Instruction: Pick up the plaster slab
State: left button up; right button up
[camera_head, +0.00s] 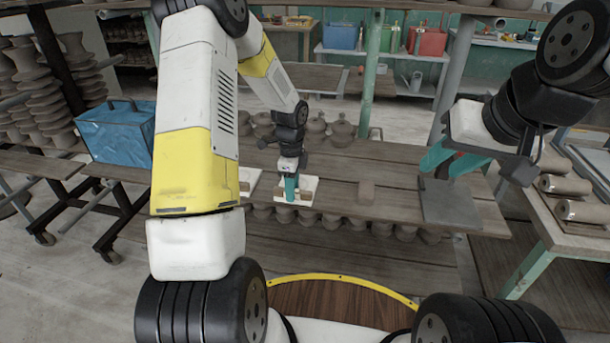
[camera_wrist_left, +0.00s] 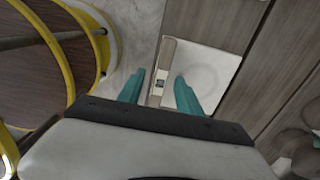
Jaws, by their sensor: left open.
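The plaster slab (camera_head: 310,184) is a flat off-white square on the wooden plank table, under my left gripper in the head view. In the left wrist view the slab (camera_wrist_left: 215,68) shows a faint round mark and a narrow tan-ended strip (camera_wrist_left: 166,52) with a small dark mark along its left edge. My left gripper (camera_wrist_left: 160,76) is open, pointing down, its teal fingers on either side of that strip. In the head view the left gripper (camera_head: 291,188) hides part of the slab. Contact cannot be told. My right gripper (camera_head: 452,161) is open and empty, above a grey plate (camera_head: 447,205).
A second pale slab (camera_head: 249,178) lies just left, partly behind my left arm. A small brown block (camera_head: 367,192) sits to the right. Lidded pots (camera_head: 341,131) stand behind, and a blue box (camera_head: 118,133) is at the left. The planks around the brown block are clear.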

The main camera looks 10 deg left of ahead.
pick_arm(q)
jog(key=shift+c, duration=0.4)
grip_shut()
jog(key=shift+r, duration=0.1)
dwell(0.8)
